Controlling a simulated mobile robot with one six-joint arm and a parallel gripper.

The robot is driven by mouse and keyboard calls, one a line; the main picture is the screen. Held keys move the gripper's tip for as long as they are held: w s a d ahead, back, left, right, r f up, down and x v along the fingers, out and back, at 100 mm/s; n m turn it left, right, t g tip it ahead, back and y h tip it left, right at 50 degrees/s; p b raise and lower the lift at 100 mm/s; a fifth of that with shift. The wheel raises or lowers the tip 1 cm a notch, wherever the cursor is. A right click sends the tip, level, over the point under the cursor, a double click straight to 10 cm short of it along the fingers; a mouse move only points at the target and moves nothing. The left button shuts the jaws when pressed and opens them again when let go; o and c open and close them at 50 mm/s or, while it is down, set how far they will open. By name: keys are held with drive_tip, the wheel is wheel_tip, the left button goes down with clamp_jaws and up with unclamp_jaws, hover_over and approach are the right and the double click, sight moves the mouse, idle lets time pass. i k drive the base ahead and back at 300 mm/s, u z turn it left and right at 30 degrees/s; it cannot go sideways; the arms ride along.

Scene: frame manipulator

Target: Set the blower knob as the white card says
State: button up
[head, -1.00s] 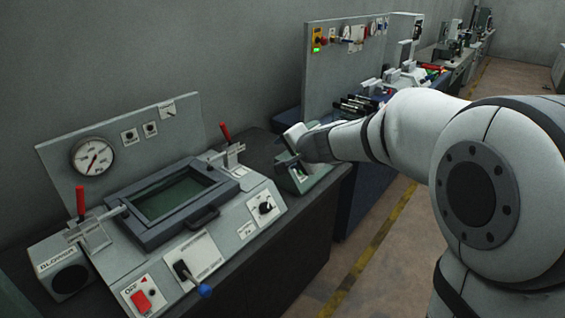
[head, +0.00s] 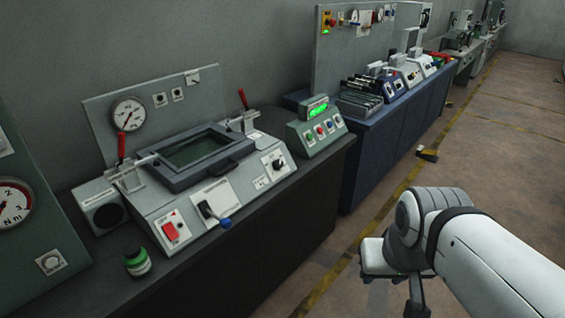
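A black rotary knob (head: 279,163) with a light mark sits on a white plate at the right of the grey machine's sloped front in the head view. Its label is too small to read, so I cannot tell if it is the blower knob. A white plate (head: 210,192) with small print lies behind the blue-tipped lever; I cannot tell if it is the white card. My gripper (head: 388,284) hangs over the floor at lower right, well apart from the machine and touching nothing visible. Its fingers are partly hidden, and its opening does not show.
The grey machine (head: 150,205) carries a framed window (head: 198,150), a red switch (head: 171,231), a blue-tipped lever (head: 223,222) and two red-handled clamps. A green-and-black jar (head: 137,263) stands in front. A green button box (head: 318,128) stands right.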

sight(278, 164)
drive_tip(key=z, duration=0.3)
drive_tip(key=k, duration=0.35)
drive_tip(key=u, duration=0.5)
drive_tip(key=i, duration=1.65)
drive_tip(key=z, duration=0.7)
